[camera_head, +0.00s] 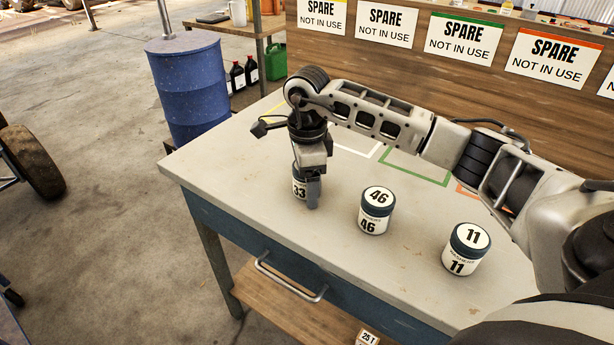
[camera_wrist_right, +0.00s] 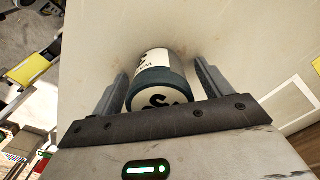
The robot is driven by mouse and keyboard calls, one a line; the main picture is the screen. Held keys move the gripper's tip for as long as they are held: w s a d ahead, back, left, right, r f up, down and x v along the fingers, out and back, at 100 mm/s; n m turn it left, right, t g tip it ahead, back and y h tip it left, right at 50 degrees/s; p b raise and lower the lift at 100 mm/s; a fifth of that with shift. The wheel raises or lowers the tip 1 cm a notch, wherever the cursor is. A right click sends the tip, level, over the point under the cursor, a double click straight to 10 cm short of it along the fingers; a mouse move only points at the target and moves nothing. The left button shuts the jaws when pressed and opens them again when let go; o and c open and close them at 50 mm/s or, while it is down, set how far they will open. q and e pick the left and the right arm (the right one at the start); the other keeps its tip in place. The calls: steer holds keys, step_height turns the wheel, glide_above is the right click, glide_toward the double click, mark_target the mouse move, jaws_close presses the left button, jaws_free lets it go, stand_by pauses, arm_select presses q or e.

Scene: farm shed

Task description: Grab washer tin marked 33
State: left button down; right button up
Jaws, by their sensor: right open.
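The washer tin marked 33 (camera_head: 298,187) stands at the left end of the grey workbench (camera_head: 250,140), partly hidden behind my right gripper (camera_head: 312,190). In the right wrist view the tin (camera_wrist_right: 158,88) lies between the two fingers of the open right gripper (camera_wrist_right: 160,88), with a gap visible at its sides. The fingers point down around the tin. A tin marked 46 (camera_head: 375,211) and a tin marked 11 (camera_head: 467,250) stand upright to the right, apart from the gripper. My left gripper is not in view.
Yellow, white, green and orange outlines are marked along the bench's back, below several SPARE signs (camera_head: 385,24). A blue drum (camera_head: 190,90) stands beyond the bench's left end. A drawer handle (camera_head: 290,278) juts from the front. The bench front around the tins is clear.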

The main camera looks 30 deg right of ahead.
steer(key=c, duration=1.1)
steer(key=shift+r, duration=0.1)
